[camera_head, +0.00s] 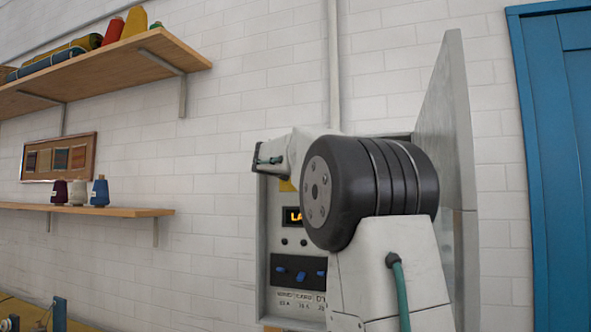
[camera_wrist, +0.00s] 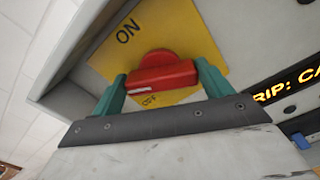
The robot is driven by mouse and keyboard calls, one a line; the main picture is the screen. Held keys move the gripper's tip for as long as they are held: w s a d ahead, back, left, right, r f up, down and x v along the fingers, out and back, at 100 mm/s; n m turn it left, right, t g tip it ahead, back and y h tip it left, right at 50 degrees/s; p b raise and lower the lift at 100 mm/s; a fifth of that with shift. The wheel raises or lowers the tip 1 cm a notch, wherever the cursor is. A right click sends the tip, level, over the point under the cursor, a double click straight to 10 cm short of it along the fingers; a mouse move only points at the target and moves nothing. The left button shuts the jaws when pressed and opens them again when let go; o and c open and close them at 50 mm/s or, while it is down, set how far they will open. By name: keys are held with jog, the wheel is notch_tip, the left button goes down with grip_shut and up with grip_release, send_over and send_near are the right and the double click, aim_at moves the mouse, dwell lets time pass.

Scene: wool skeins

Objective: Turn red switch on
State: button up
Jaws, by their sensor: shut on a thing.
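The red switch (camera_wrist: 165,76) sits on a yellow plate (camera_wrist: 195,35) in the wrist view. "ON" is printed at the plate's upper left and "OFF" just below the red handle. My gripper (camera_wrist: 162,82) has its two green fingers at the two ends of the red handle, shut on it. I cannot tell clearly which label the handle points to. In the head view my arm hides the switch; only a bit of the yellow plate (camera_head: 286,186) shows.
The grey electrical box (camera_head: 262,240) hangs on the white brick wall, its door (camera_head: 447,120) swung open at right. It has a lit amber display (camera_head: 293,216) and blue toggles (camera_head: 301,276). Shelves (camera_head: 100,210) with yarn are at left, a blue door (camera_head: 555,160) at right.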

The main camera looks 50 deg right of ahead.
jog(key=m, duration=1.2)
jog(key=shift+s+f+m, duration=0.1)
jog(key=shift+f+m, duration=0.2)
jog(key=shift+m, duration=0.1)
dwell(0.3)
jog(key=o, duration=1)
jog(key=v, duration=0.7)
jog(key=shift+a, duration=0.4)
jog(key=shift+s, duration=0.2)
